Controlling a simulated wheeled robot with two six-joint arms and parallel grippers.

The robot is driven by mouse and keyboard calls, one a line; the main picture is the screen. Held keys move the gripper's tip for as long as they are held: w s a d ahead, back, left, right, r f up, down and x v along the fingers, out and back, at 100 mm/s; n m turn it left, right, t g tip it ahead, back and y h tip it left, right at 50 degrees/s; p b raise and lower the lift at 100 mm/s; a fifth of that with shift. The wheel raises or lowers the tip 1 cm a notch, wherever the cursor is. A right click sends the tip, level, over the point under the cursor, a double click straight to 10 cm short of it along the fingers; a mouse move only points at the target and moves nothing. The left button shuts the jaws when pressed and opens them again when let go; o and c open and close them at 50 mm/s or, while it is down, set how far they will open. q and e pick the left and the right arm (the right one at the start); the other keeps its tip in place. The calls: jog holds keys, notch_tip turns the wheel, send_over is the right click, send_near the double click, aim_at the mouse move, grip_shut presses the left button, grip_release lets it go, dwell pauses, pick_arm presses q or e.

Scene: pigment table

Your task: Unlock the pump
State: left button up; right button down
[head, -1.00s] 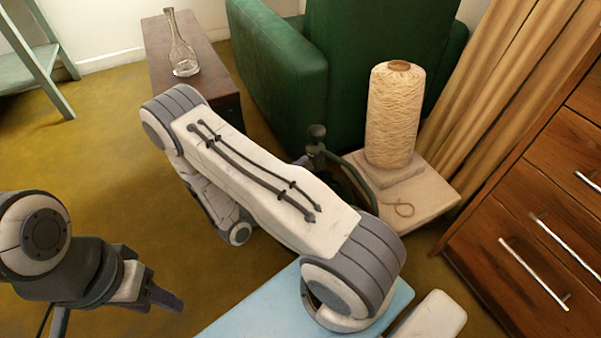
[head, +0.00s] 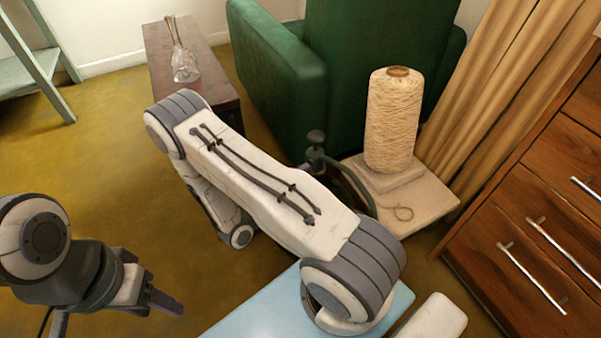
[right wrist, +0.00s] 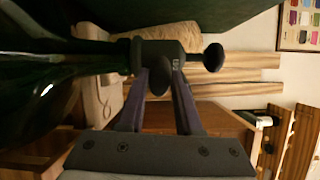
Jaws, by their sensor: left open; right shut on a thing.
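The pump is a dark fitting with a round knob (head: 316,137), partly behind my right forearm in the head view. In the right wrist view its dark body (right wrist: 160,58) joins a dark green glass-like vessel (right wrist: 40,75) at left and has a round knob (right wrist: 213,57) at right. My right gripper (right wrist: 160,82) has its purple fingers on either side of a dark oval part below the body and is shut on it. Its fingertips are mostly hidden in the head view. My left gripper (head: 165,300) is open and empty at the lower left, far from the pump.
A cream thread cone (head: 392,120) stands on a pale stool (head: 430,205) just right of the pump. A green armchair (head: 285,70) is behind. A wooden drawer unit (head: 520,230) stands at right. A glass bottle (head: 184,68) is on a brown table (head: 155,50).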

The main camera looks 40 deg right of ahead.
jog(key=shift+s+r+m+t+y+p, duration=0.1)
jog(key=shift+m+t+y+p, duration=0.25)
jog(key=shift+m+p, duration=1.85)
jog(key=shift+f+m+t+y+p, duration=0.1)
jog(key=shift+m+t+y+p, duration=0.2)
jog(key=shift+m+p, duration=1.9)
jog(key=shift+s+r+m+t+y+p, duration=0.1)
jog(key=shift+m+t+y+p, duration=0.25)
jog(key=shift+m+p, duration=1.85)
jog(key=shift+m+b, duration=1)
jog(key=shift+m, duration=0.1)
jog(key=c, duration=0.6)
grip_release()
jog(key=p+v, duration=0.1)
jog(key=v, duration=0.9)
jog(key=shift+a+p, duration=0.2)
jog(key=shift+p, duration=0.15)
